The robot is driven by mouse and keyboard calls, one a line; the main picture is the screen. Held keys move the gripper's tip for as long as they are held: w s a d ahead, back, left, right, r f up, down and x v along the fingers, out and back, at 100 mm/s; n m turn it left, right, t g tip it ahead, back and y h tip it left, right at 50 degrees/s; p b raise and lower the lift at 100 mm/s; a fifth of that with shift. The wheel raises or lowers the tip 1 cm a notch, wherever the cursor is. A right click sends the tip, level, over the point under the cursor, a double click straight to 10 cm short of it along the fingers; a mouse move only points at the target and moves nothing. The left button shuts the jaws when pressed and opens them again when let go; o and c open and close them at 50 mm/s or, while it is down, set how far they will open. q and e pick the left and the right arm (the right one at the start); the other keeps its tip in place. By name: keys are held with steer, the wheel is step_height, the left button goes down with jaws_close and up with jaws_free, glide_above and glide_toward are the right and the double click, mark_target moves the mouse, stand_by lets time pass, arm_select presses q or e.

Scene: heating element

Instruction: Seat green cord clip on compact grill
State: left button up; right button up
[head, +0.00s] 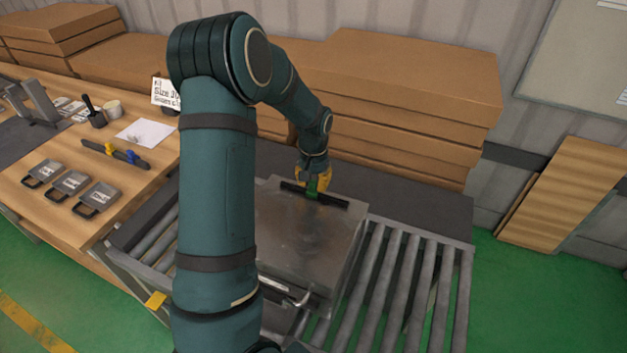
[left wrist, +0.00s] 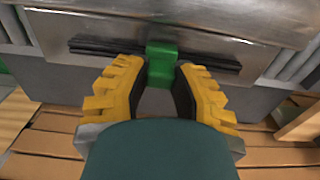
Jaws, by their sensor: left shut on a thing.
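The compact grill (head: 300,240) is a flat grey metal box lying on the roller conveyor. A dark bar (head: 334,201) runs along its far side. My left gripper (head: 316,180), with yellow fingers, is shut on the green cord clip (head: 319,190) at this bar. In the left wrist view the green clip (left wrist: 161,66) stands between the finger ends and overlaps the middle of the dark bar (left wrist: 110,49). I cannot tell whether the clip is fully pressed onto the bar. The finger pads hide its lower sides. My right gripper is not in view.
A strip with yellow and blue clips (head: 128,155) lies on the wooden table at left, near several small grey handled plates (head: 71,184). Stacked cardboard boxes (head: 410,85) stand behind the grill. Bare rollers (head: 405,290) lie to its right.

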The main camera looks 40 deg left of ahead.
arm_select(q)
steer(key=shift+f, duration=0.15)
stand_by(0.5)
steer(key=o, duration=0.9)
steer(key=shift+c, duration=0.2)
step_height(320, 180, up, 12)
stand_by(0.5)
